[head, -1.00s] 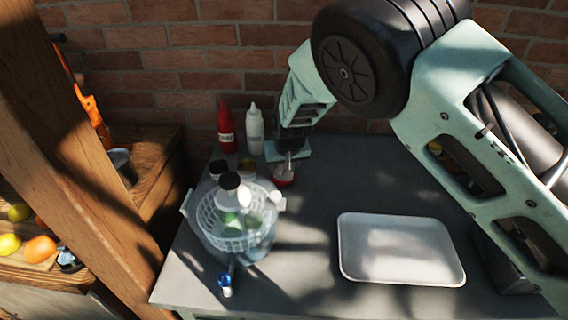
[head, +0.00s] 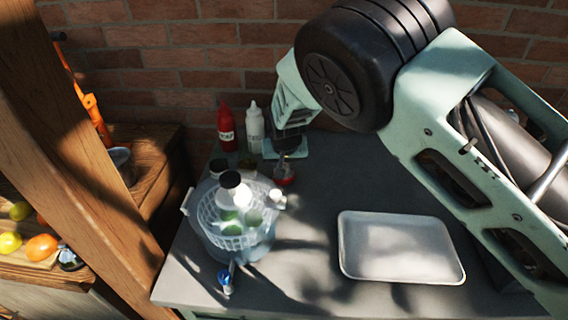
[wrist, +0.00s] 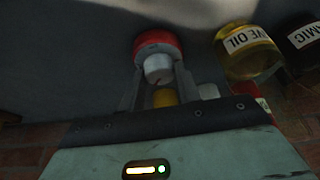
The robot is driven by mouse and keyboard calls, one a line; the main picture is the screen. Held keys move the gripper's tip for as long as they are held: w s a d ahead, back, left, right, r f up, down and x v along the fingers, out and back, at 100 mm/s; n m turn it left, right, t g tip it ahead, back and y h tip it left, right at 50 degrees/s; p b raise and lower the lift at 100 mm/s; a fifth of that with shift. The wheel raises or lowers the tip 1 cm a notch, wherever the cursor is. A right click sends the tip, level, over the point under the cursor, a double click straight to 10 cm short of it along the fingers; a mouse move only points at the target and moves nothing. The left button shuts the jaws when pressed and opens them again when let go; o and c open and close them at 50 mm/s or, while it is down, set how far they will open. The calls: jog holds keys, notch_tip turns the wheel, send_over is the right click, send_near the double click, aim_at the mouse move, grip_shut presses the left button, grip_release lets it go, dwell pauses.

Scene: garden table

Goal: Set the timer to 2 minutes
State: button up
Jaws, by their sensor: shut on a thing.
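The timer is a round red body (wrist: 158,42) with a white knob (wrist: 158,68) in the wrist view; a small red mark shows on the knob. In the head view the timer (head: 284,177) stands on the grey table, below my gripper (head: 287,152). In the wrist view my gripper (wrist: 158,82) has one finger on each side of the white knob and is shut on it. The scale and the exact setting cannot be read from here.
A red bottle (head: 227,128) and a white bottle (head: 254,128) are behind. A colander (head: 208,212) is front left; a white tray (head: 400,270) lies right.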

jog(key=o, duration=1)
jog(key=shift+r, duration=0.1)
jog(key=b+v, duration=0.3)
jog(key=v, duration=1.4)
jog(key=shift+s, duration=0.1)
